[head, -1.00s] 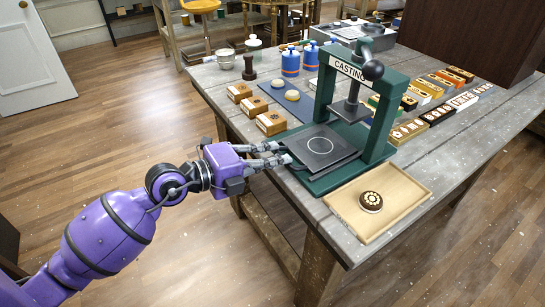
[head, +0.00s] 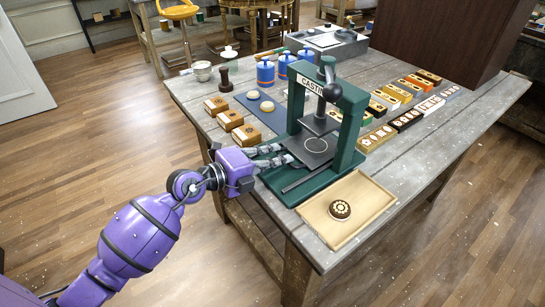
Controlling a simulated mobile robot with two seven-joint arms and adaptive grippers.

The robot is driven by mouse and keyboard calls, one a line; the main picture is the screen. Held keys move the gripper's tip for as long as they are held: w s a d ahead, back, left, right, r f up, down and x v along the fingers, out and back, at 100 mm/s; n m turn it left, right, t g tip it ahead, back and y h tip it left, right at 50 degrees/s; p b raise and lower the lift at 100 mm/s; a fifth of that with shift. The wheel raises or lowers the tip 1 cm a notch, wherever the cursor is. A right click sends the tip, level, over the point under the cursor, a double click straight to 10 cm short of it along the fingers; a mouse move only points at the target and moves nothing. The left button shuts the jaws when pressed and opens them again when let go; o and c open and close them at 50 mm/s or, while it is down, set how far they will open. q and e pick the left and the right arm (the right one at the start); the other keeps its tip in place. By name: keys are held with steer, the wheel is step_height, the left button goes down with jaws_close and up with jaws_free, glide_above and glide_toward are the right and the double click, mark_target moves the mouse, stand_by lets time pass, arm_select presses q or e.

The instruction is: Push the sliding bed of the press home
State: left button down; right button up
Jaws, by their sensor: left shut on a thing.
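The green press (head: 350,125), lettered "CASTING", stands on the table near its front edge. Its sliding bed (head: 304,156) is a dark plate with a pale ring, lying on the green base, with its back part beneath the raised dark pressing plate (head: 320,122). My left gripper (head: 288,153) comes in from the left, its fingers at the bed's near left edge, shut on the bed. The exact grip at the fingertips is too small to see. A bare strip of the base (head: 310,182) with a dark rail shows in front of the bed. My right gripper is not in view.
A wooden tray (head: 365,213) holding a dark round piece with a pale pattern (head: 340,209) lies right in front of the press. Wooden blocks (head: 230,120), a blue mat (head: 273,117) and blue pots (head: 265,72) stand behind left. Several patterned blocks (head: 405,121) line the right.

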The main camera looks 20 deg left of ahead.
arm_select(q)
steer(key=shift+r, duration=0.1)
steer(key=c, duration=1.9)
jaws_free()
steer(key=shift+d, duration=0.1)
steer(key=shift+o, duration=0.2)
steer(key=shift+s+a, duration=0.2)
steer(key=shift+a, duration=0.05)
steer(key=v, duration=0.6)
steer(key=shift+s+a+r, duration=0.2)
steer(key=shift+s+a, duration=0.2)
steer(key=shift+s, duration=0.15)
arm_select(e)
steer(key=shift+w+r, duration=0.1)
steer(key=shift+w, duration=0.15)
